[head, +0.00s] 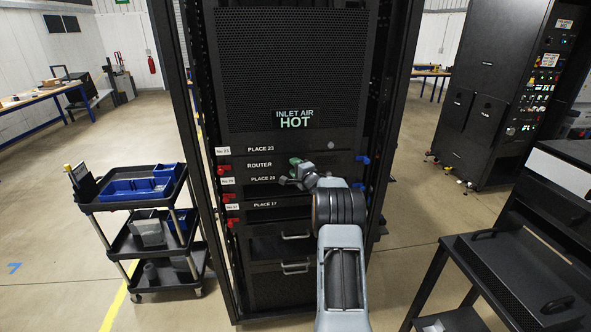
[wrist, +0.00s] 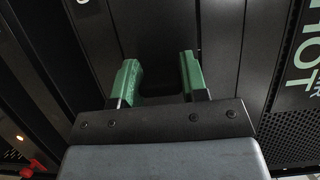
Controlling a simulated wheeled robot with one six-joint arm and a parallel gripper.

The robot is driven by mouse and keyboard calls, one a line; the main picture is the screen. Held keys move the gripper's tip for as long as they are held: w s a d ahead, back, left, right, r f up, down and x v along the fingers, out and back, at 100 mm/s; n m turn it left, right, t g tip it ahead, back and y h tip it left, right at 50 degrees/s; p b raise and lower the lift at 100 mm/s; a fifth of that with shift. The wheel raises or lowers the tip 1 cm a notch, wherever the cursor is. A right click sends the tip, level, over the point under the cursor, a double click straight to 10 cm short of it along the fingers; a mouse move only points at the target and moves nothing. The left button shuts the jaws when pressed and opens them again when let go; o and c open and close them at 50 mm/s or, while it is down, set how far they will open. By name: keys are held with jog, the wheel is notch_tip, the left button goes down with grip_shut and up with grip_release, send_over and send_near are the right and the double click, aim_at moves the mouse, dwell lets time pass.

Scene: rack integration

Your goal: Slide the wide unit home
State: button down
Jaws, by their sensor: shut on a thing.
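The rack (head: 375,60) stands upright in the middle of the head view. In the wrist view, the green fingers of my gripper (wrist: 160,80) stand either side of a dark part that is hard to make out against the panel. They are shut on it. My gripper hides part of the unit's front, and its depth in the rack cannot be told.
Red latches (head: 223,170) line the rack's left side and blue latches (head: 362,160) its right. A black cart with blue bins (head: 140,187) stands left. A dark bench (head: 520,250) is at the right front, and a control cabinet (head: 500,95) stands behind it. Floor between is clear.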

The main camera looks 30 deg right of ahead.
jog(key=shift+w+d+r, duration=0.15)
jog(key=shift+w+r, duration=0.15)
jog(key=shift+w, duration=0.05)
jog(key=c, duration=0.6)
grip_release()
jog(key=shift+s, duration=0.1)
jog(key=shift+o, duration=0.2)
jog(key=shift+f, duration=0.45)
jog(key=s+b, duration=0.4)
jog(key=s, duration=0.9)
jog(key=shift+s+a+r, duration=0.2)
jog(key=shift+s+a, duration=0.15)
jog(key=shift+s, duration=0.05)
